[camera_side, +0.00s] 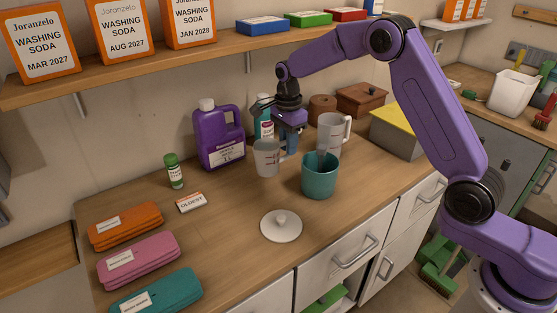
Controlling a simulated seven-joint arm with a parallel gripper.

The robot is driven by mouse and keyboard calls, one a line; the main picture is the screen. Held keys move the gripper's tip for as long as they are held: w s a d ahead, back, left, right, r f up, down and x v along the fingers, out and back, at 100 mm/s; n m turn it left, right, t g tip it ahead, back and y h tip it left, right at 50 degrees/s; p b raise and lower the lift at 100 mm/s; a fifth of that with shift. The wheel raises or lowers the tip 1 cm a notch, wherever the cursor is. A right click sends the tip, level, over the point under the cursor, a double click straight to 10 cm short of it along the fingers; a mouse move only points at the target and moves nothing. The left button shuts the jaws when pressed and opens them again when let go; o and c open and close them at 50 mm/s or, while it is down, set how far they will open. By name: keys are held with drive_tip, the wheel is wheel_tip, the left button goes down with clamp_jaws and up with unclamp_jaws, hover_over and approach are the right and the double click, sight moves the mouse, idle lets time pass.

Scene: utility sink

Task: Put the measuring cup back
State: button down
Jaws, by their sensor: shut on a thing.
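A small clear measuring cup (266,159) with red markings is upright over the middle of the counter, left of the teal canister. My gripper (289,146) points down at the cup's right side, where its handle is, and is shut on it. The fingertips are partly hidden, and I cannot tell whether the cup's base touches the counter. A taller white measuring jug (333,137) with a handle stands behind the canister, to the right of my gripper.
The open teal canister (319,182) has a grey utensil in it. Its white lid (281,226) lies in front. A purple jug (217,141), a green-capped bottle (174,174) and an "OLDEST" card (191,202) are left. Folded cloths (138,260) line the left edge. A shelf (130,70) overhangs the back.

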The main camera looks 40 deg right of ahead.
drive_tip(key=w+f, duration=0.2)
drive_tip(key=f, duration=0.1)
drive_tip(key=w+f, duration=0.1)
drive_tip(key=shift+w+a+f, duration=0.25)
drive_tip(key=shift+w+f, duration=0.1)
drive_tip(key=shift+f, duration=1.45)
drive_tip(key=shift+f, duration=0.1)
drive_tip(key=c, duration=1.1)
unclamp_jaws()
drive_tip(key=shift+o, duration=0.2)
